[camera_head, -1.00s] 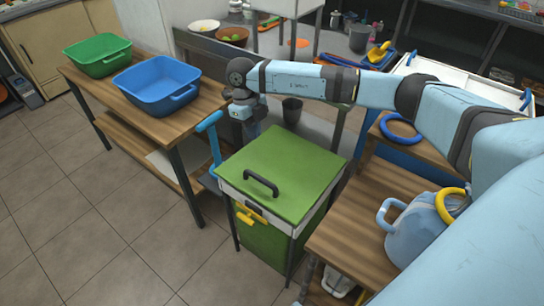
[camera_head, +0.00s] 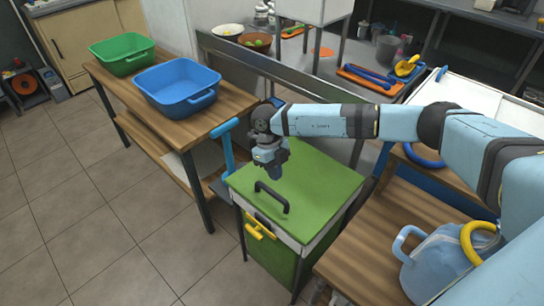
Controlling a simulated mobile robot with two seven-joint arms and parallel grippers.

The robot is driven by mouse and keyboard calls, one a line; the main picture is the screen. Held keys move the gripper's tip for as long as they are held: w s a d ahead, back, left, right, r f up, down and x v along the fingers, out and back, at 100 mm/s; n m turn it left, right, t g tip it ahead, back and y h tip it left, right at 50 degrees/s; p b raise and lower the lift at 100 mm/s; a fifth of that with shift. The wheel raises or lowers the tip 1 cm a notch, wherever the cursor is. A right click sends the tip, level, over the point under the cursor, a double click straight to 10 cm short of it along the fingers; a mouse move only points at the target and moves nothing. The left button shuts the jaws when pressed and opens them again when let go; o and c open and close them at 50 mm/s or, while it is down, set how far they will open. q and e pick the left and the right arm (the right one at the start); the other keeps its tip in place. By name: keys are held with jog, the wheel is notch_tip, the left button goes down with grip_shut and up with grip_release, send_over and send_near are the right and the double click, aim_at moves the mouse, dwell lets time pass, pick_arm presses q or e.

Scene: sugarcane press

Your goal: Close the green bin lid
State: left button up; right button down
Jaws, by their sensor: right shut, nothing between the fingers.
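The green bin lid (camera_head: 315,190) lies flat over the top of the bin, with a black handle (camera_head: 271,196) near its front edge. The green bin body (camera_head: 272,252) shows below the lid, with a white rim and a yellow handle (camera_head: 259,227) on its front. My right gripper (camera_head: 270,172) is shut and empty, pointing down over the lid's back left part, just behind the black handle. I cannot tell whether it touches the lid. My left gripper is not in view.
A wooden table at the left holds a blue tub (camera_head: 178,87) and a green tub (camera_head: 122,55). A blue upright handle (camera_head: 227,147) stands beside the bin's left side. A wooden table (camera_head: 375,237) at the right holds a light blue jug (camera_head: 440,262). Tiled floor is clear at front left.

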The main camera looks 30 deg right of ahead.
aim_at(273, 191)
jog(key=f, duration=0.1)
jog(key=a+f, duration=0.1)
jog(key=f, duration=0.1)
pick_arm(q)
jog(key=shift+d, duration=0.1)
pick_arm(e)
jog(key=shift+s+f, duration=0.1)
jog(key=shift+f, duration=0.1)
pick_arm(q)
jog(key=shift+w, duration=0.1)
